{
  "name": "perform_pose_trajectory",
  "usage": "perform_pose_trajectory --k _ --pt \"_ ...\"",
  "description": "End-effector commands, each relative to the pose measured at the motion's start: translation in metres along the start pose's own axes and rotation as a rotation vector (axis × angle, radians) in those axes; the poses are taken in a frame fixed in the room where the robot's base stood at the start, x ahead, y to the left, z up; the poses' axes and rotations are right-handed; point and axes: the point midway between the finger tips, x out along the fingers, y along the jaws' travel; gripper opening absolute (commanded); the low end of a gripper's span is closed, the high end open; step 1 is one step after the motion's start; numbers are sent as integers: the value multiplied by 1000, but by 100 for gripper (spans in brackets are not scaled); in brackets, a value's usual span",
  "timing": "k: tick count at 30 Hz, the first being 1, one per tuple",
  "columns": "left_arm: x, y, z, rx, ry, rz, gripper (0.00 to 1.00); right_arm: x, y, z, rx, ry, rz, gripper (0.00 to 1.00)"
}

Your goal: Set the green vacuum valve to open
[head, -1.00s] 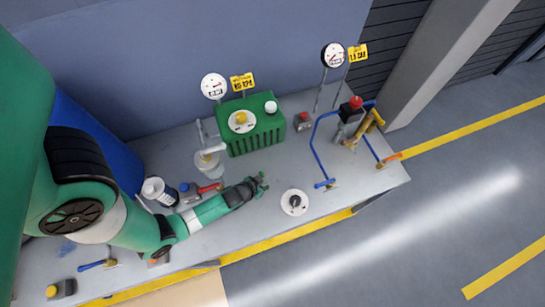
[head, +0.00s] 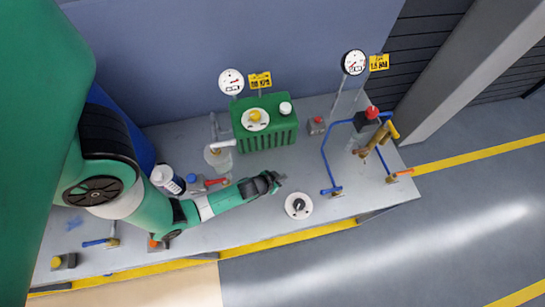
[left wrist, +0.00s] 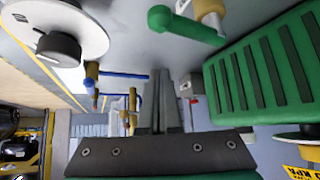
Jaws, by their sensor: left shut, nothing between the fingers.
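The green valve handle (left wrist: 178,25) shows at the top of the left wrist view, a rounded green lever beside a brass and white valve body (left wrist: 211,12). In the head view I cannot make this valve out near my left gripper. My left gripper (head: 280,179) is low over the bench, between the green ribbed box and the black knob. In the left wrist view its fingers (left wrist: 160,78) are together and empty. The green handle is to one side of them, with a visible gap. My right gripper is in neither view.
The green ribbed box (head: 268,128) stands behind my left gripper. A black knob on a white dial (head: 298,206) is in front right. Blue-handled valves (head: 331,190) and pipes stand at the bench's right. A red-handled valve (head: 216,182) and bottle (head: 166,179) crowd my left arm.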

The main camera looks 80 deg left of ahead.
Motion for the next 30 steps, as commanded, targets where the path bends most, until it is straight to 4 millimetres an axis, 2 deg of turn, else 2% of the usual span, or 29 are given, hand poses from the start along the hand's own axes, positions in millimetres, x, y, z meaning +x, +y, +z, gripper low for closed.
perform_pose_trajectory --k 1,3,6,10,15,26,28,30 --pt "-22 -7 -2 -5 -6 -4 0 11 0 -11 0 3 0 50" --pt "-38 -13 -3 -5 -5 -5 0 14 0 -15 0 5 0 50" --pt "-59 -21 -4 -5 -4 -4 0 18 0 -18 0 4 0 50" --pt "-77 -28 -5 -4 -4 -4 0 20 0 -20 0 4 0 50" --pt "-84 -30 -5 -2 -3 -1 0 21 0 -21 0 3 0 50" --pt "-84 -28 -5 2 -3 2 0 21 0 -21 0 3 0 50" --pt "-85 -22 -14 19 8 18 0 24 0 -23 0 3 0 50" --pt "-82 -12 -39 38 48 39 0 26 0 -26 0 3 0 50"
